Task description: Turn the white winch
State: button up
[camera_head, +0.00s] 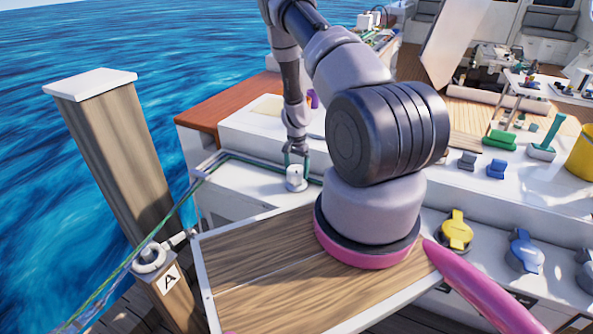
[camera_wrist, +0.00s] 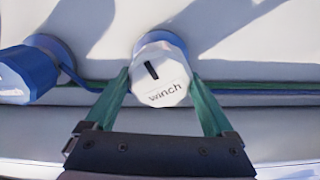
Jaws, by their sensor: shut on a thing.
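The white winch (camera_head: 296,178) stands on the white side deck of the boat, below my gripper. In the wrist view the winch (camera_wrist: 160,72) shows its faceted top, with a black slot mark and the word "winch". My gripper (camera_head: 296,160) reaches down to it from above. In the wrist view the two green fingers of my gripper (camera_wrist: 163,95) lie on either side of the winch and are shut on it. The finger tips are partly hidden behind the winch top.
A blue fitting (camera_wrist: 28,70) stands left of the winch in the wrist view. A green rope (camera_head: 150,240) runs toward a mooring ring (camera_head: 150,258) on a post marked A. A tall wooden piling (camera_head: 110,150) stands at left. Yellow (camera_head: 457,230) and blue (camera_head: 524,250) knobs are at right.

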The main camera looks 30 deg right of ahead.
jog(key=o, duration=1.1)
notch_tip(320, 180, up, 11)
jog(key=shift+f, duration=0.1)
notch_tip(320, 180, up, 17)
jog(key=n+t+y, duration=0.1)
jog(key=t, duration=0.1)
send_over(296, 168)
jog(key=a, duration=0.5)
jog(key=s+a+r+n+t+y, duration=0.1)
jog(key=s+a+r, duration=0.2)
jog(key=r, duration=0.5)
jog(key=s+a+r+n+t, duration=0.1)
jog(key=s+a+r, duration=0.1)
jog(key=r, duration=0.6)
jog(key=s+a+r+n+t, duration=0.1)
jog(key=s+r, duration=0.4)
jog(key=s, duration=0.2)
jog(key=s+a+r+n+t, duration=0.1)
jog(key=s+r, duration=0.3)
jog(key=s, duration=0.4)
jog(key=s+a+r+n+t, duration=0.1)
jog(key=s+a+r+n, duration=0.1)
jog(key=s+r, duration=0.3)
jog(key=shift+s+a+r, duration=0.2)
jog(key=shift+s+a, duration=0.15)
jog(key=shift+s, duration=0.3)
jog(key=shift+s+a+r, duration=0.15)
jog(key=shift+s+a, duration=0.2)
jog(key=shift+s, duration=0.3)
